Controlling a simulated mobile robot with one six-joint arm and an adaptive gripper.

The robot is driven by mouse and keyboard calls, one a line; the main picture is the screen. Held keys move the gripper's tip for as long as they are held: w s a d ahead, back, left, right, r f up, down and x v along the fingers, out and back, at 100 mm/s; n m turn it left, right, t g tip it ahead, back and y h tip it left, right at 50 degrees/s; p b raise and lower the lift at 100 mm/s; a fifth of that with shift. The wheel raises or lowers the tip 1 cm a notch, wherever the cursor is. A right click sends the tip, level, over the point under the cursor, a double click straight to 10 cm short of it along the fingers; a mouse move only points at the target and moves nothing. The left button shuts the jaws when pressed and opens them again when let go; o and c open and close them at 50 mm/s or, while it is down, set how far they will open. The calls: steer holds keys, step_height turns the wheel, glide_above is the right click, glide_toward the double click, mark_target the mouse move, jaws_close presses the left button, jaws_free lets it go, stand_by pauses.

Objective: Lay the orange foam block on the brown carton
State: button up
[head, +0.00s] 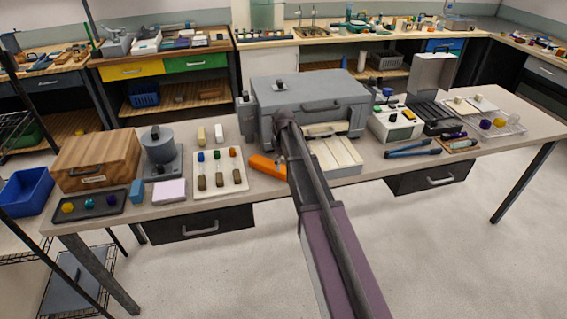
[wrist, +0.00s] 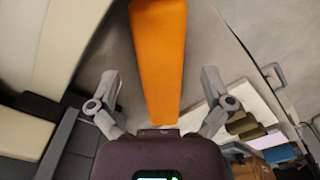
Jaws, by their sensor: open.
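The orange foam block (head: 264,166) lies on the workbench in front of the grey machine, its right end hidden behind my arm in the head view. In the wrist view the orange block (wrist: 158,60) runs lengthwise between the two fingers of my gripper (wrist: 160,82), with a gap on each side. My gripper is open and empty. In the head view its fingers are hidden by the arm. A brown box with wood-like stripes (head: 97,160), the only likely brown carton, stands at the left end of the bench.
A white board with coloured vials (head: 219,170) stands left of the block. A grey pot (head: 158,145), a pink pad (head: 169,191), a blue block (head: 136,192) and a dark tray of balls (head: 76,208) are around the box. The grey machine (head: 310,95) stands behind the block.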

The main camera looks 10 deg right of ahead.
step_height(320, 180, up, 8)
steer(key=p, duration=0.7)
steer(key=shift+f, duration=0.25)
stand_by(0.4)
steer(key=s+a+m, duration=0.2)
steer(key=s+m, duration=0.2)
steer(key=s, duration=0.9)
steer(key=s+a+m, duration=0.2)
steer(key=s+m, duration=0.3)
steer(key=s, duration=0.8)
steer(key=shift+a, duration=0.2)
steer(key=shift+w, duration=0.15)
steer(key=w+d+n+t+y, duration=0.1)
steer(key=w+n, duration=0.3)
steer(key=w, duration=0.9)
steer(key=w+d+r+n+t+y, duration=0.1)
steer(key=w+d+n, duration=0.3)
steer(key=w, duration=0.8)
steer(key=shift+w+r+n+t+y, duration=0.15)
steer(key=shift+w+n+t+y, duration=0.2)
steer(key=shift+n+t+y, duration=0.2)
